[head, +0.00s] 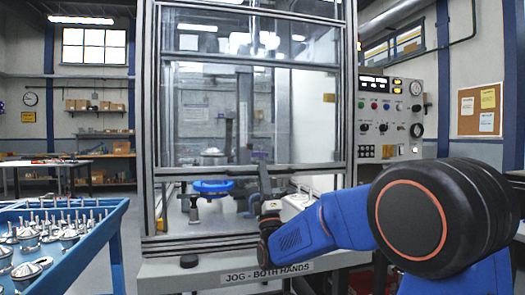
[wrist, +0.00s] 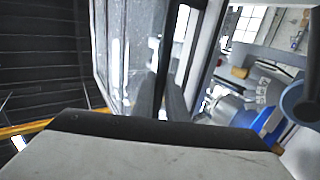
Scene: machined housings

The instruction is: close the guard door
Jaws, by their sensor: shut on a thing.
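The guard door (head: 205,120) is a clear pane in a grey metal frame on the front of the machine. Its bottom rail (head: 190,174) is well above the sill, leaving an open gap below. My gripper (head: 264,180) is at this rail, right of the door's middle, and is shut on the door's handle or rail; the arm partly hides the grip. In the wrist view, the gripper's dark fingers (wrist: 164,97) close around a dark bar (wrist: 176,45) beside the glass.
Inside the machine, a blue round fixture (head: 212,187) sits below the door's rail. The sill (head: 215,277) bears a black button (head: 189,261). A control panel (head: 388,115) stands at right. A blue cart (head: 108,222) with several metal parts stands at left.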

